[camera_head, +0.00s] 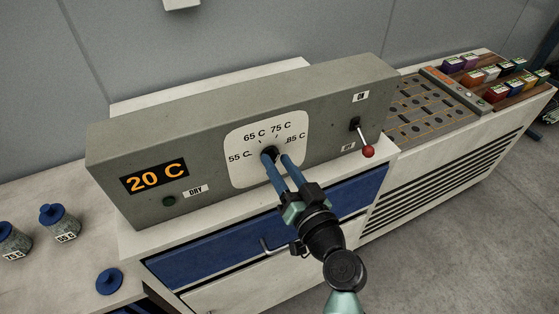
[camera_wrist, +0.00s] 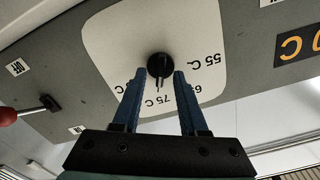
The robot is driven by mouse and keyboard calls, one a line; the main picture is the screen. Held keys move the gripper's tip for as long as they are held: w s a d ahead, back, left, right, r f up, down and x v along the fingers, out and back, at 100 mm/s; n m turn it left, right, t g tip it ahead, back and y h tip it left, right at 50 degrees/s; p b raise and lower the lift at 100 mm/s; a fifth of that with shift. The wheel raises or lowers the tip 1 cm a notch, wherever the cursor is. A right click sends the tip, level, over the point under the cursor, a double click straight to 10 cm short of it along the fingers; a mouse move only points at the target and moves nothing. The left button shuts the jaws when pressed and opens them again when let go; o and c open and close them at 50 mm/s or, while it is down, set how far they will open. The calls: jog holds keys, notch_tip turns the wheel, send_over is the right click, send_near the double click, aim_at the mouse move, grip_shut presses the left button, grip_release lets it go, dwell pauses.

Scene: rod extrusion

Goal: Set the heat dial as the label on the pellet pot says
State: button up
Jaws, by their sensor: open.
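The heat dial (camera_head: 236,170) is a white plate on a grey panel, marked 55 C, 65 C, 75 C and 85 C. Its black knob (camera_wrist: 158,64) sits in the middle; in the wrist view, upside down, its pointer is near the 75 C side, though the exact setting is unclear. My gripper (camera_head: 275,158) is open, with blue fingers on either side of the knob; contact is unclear. Two grey pots with blue lids stand at left. The far left pot (camera_head: 13,242) reads 75 C; the other pot (camera_head: 62,223) appears to read 55 C or 65 C.
An orange display (camera_head: 155,177) reads 20 C above a dark green lamp (camera_head: 169,201) marked DRY. A red-knobbed lever (camera_head: 368,151) hangs toward OFF at right. A blue lid (camera_head: 109,281) lies on the left counter. Coloured blocks (camera_head: 496,94) stand far right.

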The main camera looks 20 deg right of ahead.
grip_shut()
jog(key=shift+m, duration=0.4)
jog(key=shift+d+f+m, duration=0.1)
jog(key=shift+m, duration=2.2)
jog(key=shift+d+f+m, duration=0.1)
jog(key=shift+m, duration=2.2)
grip_release()
